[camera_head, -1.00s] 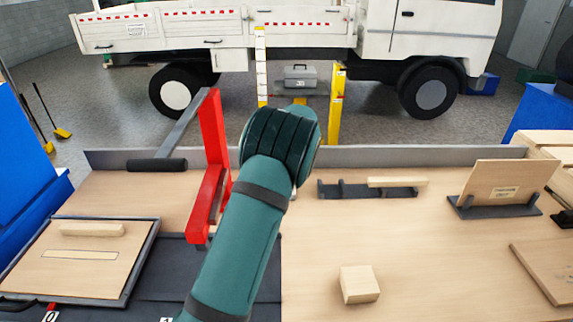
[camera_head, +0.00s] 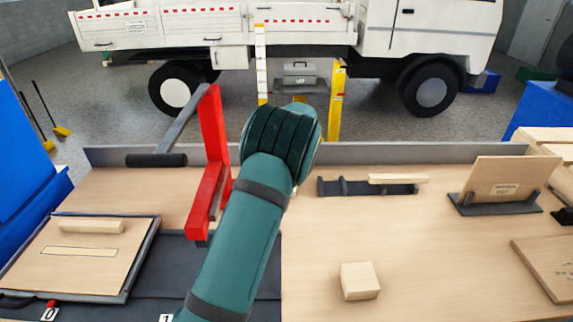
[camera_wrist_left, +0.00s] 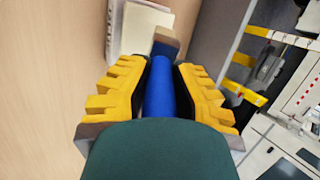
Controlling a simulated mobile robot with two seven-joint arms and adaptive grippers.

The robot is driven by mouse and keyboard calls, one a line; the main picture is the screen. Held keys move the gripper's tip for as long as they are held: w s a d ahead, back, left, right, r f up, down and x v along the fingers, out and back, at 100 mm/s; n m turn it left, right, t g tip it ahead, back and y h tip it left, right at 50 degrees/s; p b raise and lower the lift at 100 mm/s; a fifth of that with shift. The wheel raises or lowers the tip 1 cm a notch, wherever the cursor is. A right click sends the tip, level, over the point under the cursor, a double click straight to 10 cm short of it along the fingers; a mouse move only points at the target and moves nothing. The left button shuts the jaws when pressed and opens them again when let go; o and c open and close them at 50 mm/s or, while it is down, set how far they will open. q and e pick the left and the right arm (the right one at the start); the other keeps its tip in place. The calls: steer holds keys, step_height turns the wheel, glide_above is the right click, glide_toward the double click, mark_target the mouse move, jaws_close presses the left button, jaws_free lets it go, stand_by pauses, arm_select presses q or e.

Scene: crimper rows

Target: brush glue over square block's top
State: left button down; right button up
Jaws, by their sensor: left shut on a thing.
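The square block (camera_head: 360,281) is a pale wooden block on the right part of the bench, near the front, with its top bare in the head view. My left gripper (camera_wrist_left: 160,88) is shut on the blue handle of the brush (camera_wrist_left: 158,92) in the left wrist view. A grey part shows at the handle's far end. A pale piece (camera_wrist_left: 146,27) shows beyond it; I cannot tell whether it is bristles or something behind. In the head view my teal arm hides the left gripper and brush. My right gripper is in neither view.
A red crimper-like tool (camera_head: 212,160) stands left of my arm. A dark rack (camera_head: 345,188) with a thin wooden strip lies behind the block. A board in a dark holder (camera_head: 497,206) stands at the right. A framed tray (camera_head: 140,260) lies at the left. Bench around the block is clear.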

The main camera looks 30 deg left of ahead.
arm_select(q)
steer(key=shift+f+b, duration=0.6)
steer(key=shift+f, duration=0.45)
stand_by(0.9)
steer(key=shift+f, duration=0.15)
stand_by(1.5)
steer(key=shift+r+p, duration=2.6)
steer(key=shift+r, duration=0.95)
